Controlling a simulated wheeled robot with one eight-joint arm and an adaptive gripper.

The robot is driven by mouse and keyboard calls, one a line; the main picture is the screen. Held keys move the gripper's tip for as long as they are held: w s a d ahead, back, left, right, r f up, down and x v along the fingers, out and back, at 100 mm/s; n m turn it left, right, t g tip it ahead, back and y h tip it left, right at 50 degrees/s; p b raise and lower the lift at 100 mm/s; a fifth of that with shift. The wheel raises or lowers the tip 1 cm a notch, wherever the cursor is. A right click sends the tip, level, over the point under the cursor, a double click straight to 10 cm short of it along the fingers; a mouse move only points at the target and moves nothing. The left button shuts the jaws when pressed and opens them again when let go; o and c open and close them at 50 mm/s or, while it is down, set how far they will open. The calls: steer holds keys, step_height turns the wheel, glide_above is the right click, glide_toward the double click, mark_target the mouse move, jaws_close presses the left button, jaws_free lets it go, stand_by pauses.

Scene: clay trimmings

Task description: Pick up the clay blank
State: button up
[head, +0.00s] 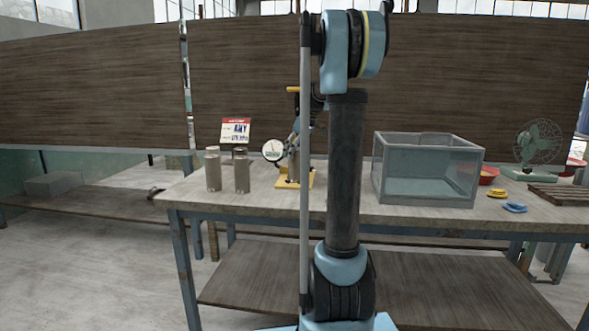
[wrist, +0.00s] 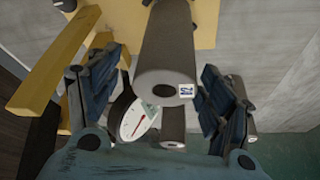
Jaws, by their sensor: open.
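In the wrist view a grey-brown cylinder (wrist: 165,50), with a dark hole in its end and a small white label, lies between the two fingers of my gripper (wrist: 160,92). It looks like the clay blank. The fingers stand apart, one on each side, with gaps visible beside the cylinder. Similar cylinders (wrist: 172,128) show farther off. In the head view several such cylinders (head: 213,172) stand upright on the table, left of the yellow stand (head: 293,184). My own arm hides much of the gripper there.
A round dial (head: 273,150) is beside the yellow stand; it also shows in the wrist view (wrist: 135,120). A red-and-white sign (head: 236,131) stands behind the cylinders. A clear-walled box (head: 428,192) is on the table (head: 270,207) to the right, with a green fan (head: 539,145) beyond.

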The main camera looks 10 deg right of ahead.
steer(key=x, duration=0.4)
steer(key=shift+s, duration=0.2)
jaws_close()
